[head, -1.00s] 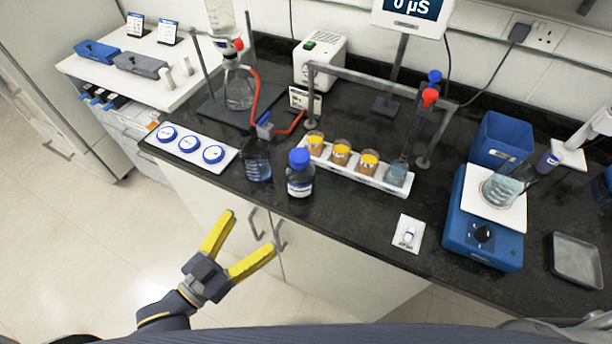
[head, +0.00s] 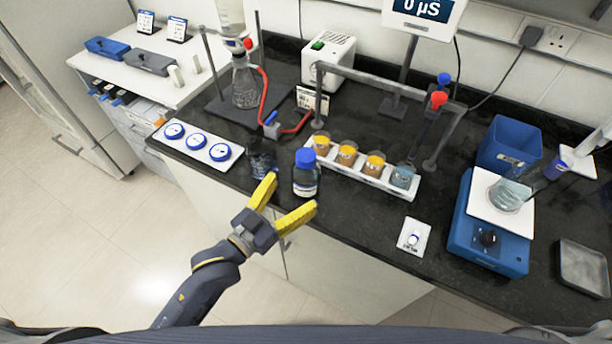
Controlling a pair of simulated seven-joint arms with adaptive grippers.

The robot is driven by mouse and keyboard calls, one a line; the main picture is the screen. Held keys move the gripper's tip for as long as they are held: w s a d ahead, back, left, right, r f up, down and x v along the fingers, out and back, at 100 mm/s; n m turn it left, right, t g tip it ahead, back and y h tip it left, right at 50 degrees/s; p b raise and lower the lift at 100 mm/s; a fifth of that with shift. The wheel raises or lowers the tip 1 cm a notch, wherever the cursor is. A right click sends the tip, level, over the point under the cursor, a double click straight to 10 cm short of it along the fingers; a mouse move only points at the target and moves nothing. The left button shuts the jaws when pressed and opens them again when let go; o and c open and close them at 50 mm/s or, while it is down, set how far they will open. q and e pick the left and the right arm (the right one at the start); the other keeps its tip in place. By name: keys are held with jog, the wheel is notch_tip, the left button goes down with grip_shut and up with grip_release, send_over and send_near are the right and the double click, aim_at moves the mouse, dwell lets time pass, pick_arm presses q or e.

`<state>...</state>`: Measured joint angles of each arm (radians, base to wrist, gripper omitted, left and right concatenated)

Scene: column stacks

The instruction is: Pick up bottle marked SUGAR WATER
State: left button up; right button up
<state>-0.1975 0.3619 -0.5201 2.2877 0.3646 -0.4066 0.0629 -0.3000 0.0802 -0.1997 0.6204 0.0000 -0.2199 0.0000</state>
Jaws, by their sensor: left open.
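A dark bottle with a blue cap and a pale label (head: 306,178) stands upright near the front edge of the black bench. Its label is too small to read, so I cannot confirm it says SUGAR WATER. My left gripper (head: 292,194) is open and empty at the bench's front edge, with its yellow fingers pointing at the bottle. One fingertip is left of the bottle and the other in front of its lower right; I cannot tell whether they touch it. My right gripper is not in view.
A dark glass vessel (head: 262,160) stands just left of the bottle. A white strip with blue discs (head: 197,142) lies left. A blue scale (head: 486,238) is at right.

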aim_at(306, 179)
pick_arm(q)
jog(key=shift+x, duration=2.75)
jog(key=shift+r, duration=0.1)
jog(key=c, duration=1.5)
jog(key=shift+c, duration=0.9)
jog(key=shift+r, duration=0.1)
